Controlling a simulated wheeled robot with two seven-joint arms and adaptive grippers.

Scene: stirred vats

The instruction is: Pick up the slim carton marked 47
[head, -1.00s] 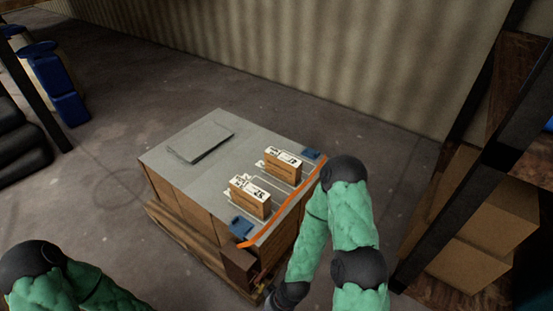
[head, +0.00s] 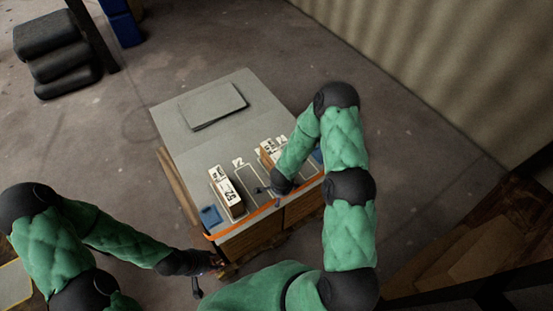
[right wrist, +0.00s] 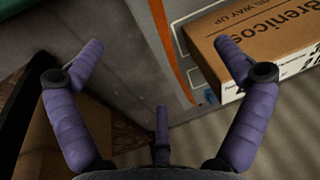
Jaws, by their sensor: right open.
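Two slim brown cartons with white printed labels stand on the grey-topped stack in the head view. The near-left carton (head: 227,192) appears marked 52. The other carton (head: 268,153) is partly behind my right arm, and its number is too small to read surely. In the right wrist view a carton printed "Brenicos" (right wrist: 262,38) lies at upper right, its number cut off. My right gripper (right wrist: 158,50) is open and empty; the carton is beside and beyond its right finger. My left gripper (head: 212,263) is low by the stack's front corner, too small to judge.
The stack's grey top (head: 190,135) carries a flat grey sheet (head: 212,104), blue corner pieces (head: 210,216) and outlined spots. An orange strap (head: 240,220) runs along its front edge. Shelving with boxes stands at lower right. Floor is clear left of the stack.

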